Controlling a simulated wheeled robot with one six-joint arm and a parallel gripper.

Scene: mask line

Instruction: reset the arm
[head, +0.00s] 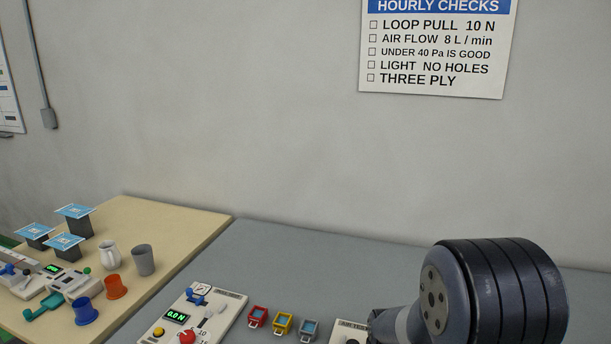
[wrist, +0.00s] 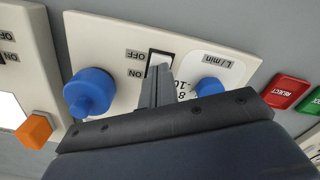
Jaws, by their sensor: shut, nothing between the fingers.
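My gripper (wrist: 158,80) shows in the wrist view with its grey fingers together and nothing between them. Its tips are at the lower part of a rocker switch (wrist: 160,58) marked ON and OFF on a cream panel (wrist: 118,32). I cannot tell whether the tips touch the switch. In the head view, my own arm fills the lower right, and my gripper does not show there.
The panel also has a large blue knob (wrist: 88,92), a small blue knob (wrist: 210,87) and an L/min dial (wrist: 212,64). A red REJECT plate (wrist: 288,88) lies to the right. An orange knob (wrist: 35,127) is left. Small red, yellow and grey bins (head: 309,330) stand on the grey bench (head: 300,270).

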